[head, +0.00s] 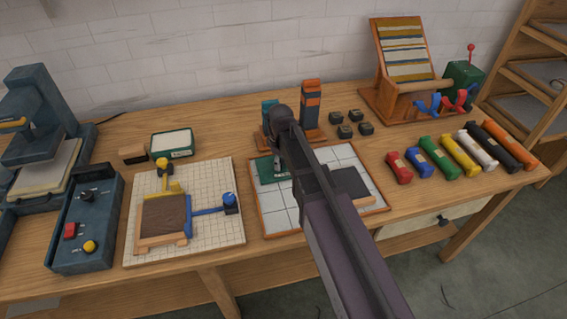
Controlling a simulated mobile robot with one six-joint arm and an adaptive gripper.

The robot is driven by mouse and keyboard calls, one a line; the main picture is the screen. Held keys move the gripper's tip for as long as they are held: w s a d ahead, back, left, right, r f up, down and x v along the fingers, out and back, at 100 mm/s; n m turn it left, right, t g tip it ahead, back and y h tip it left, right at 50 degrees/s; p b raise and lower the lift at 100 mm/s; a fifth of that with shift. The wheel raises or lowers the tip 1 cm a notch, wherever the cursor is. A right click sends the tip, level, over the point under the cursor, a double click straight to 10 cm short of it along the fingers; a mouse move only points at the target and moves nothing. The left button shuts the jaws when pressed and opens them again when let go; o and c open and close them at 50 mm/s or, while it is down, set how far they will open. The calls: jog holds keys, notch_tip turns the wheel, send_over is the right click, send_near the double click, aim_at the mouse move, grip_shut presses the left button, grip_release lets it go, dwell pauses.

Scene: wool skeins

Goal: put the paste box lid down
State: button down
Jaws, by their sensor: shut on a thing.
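The paste box lid (266,171) is a flat green piece at the left part of a white gridded board with an orange-brown rim (270,222). My gripper (280,174) is shut on the lid, and my arm comes in from the lower right above it. I cannot tell whether the lid touches the board or hangs just above it. The paste box (172,143), green with a pale open top, stands further left at the back of the table.
A dark pad on wood (350,184) lies right of my arm on the board. A clamped brown block (163,216) sits on a gridded mat to the left. Coloured skeins (460,155) lie at right; small dark blocks (344,131) stand behind. My arm hides part of the board.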

aim_at(281, 160)
jog(key=shift+f, duration=0.15)
jog(key=shift+c, duration=1.8)
grip_release()
jog(key=shift+r, duration=0.25)
notch_tip(281, 160, up, 12)
jog(key=p, duration=1.2)
jog(key=shift+f, duration=0.1)
